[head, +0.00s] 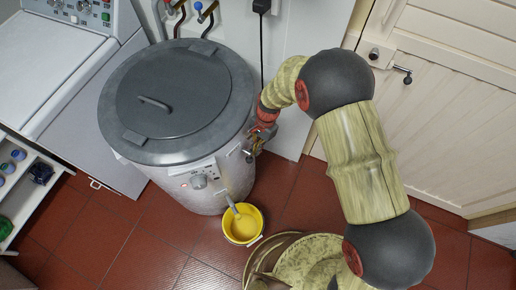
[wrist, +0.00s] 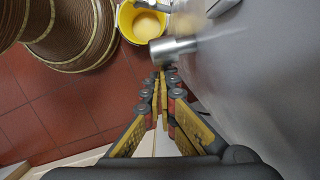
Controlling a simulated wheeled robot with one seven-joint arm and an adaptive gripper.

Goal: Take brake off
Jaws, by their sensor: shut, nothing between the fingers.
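I cannot pick out any part that is clearly a brake. A grey metal boiler (head: 215,200) with a dark round lid (head: 172,95) stands on the floor. A round control knob (head: 198,181) with a small red light beside it is on its front. My gripper (head: 251,155) is at the boiler's right side, right of the knob. In the wrist view my gripper (wrist: 162,78) is shut and empty, its fingertips just below a short metal cylinder (wrist: 173,49) that sticks out from the boiler wall. I cannot tell if they touch.
A yellow bucket (head: 243,224) stands on the red tiled floor (head: 125,235) under the boiler's spout (head: 231,204). A white washing machine (head: 60,75) is at left, above a small shelf (head: 30,195). A pale wooden door (head: 450,120) is at right.

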